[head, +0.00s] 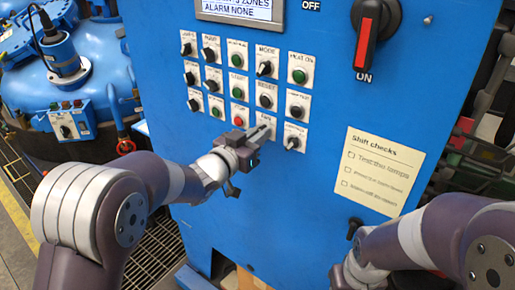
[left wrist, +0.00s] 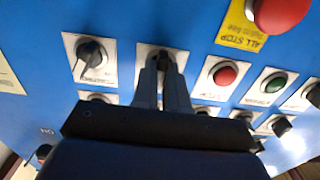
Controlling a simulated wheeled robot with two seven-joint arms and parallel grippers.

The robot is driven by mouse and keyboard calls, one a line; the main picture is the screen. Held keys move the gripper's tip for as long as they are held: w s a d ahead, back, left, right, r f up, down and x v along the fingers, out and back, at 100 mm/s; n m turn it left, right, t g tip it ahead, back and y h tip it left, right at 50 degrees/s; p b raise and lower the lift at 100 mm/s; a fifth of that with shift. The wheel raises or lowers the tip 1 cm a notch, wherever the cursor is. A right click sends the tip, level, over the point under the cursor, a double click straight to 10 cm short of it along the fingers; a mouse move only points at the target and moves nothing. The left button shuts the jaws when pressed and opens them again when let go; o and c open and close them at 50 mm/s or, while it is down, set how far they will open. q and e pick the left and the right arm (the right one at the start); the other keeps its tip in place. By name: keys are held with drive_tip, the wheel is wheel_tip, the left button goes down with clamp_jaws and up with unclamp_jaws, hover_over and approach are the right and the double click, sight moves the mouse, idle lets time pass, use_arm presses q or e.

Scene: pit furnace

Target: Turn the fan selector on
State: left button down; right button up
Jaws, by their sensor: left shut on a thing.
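The fan selector (left wrist: 163,57) is a small dark knob on a white label plate in the blue panel's bottom row of controls. In the head view its plate (head: 264,117) shows just above my left fingertips. My left gripper (head: 262,134) is shut on the knob; in the left wrist view its two fingers (left wrist: 163,88) close around it from below. The fingers hide much of the knob, so its exact setting is hard to read. My right arm reaches in at the lower right, with its fingers out of view.
A similar selector (head: 292,141) sits close to the right of the fan selector. A red button (head: 238,121) is close to its left. A large red-handled switch (head: 366,42) and a paper list (head: 381,171) are farther right. In the left wrist view a big red stop button (left wrist: 281,12) is nearby.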

use_arm(q)
drive_tip(key=shift+s+m+b, duration=0.1)
drive_tip(key=shift+m+b, duration=2.9)
drive_tip(key=shift+b, duration=0.1)
drive_tip(key=c, duration=1.2)
unclamp_jaws()
drive_tip(key=shift+o, duration=0.2)
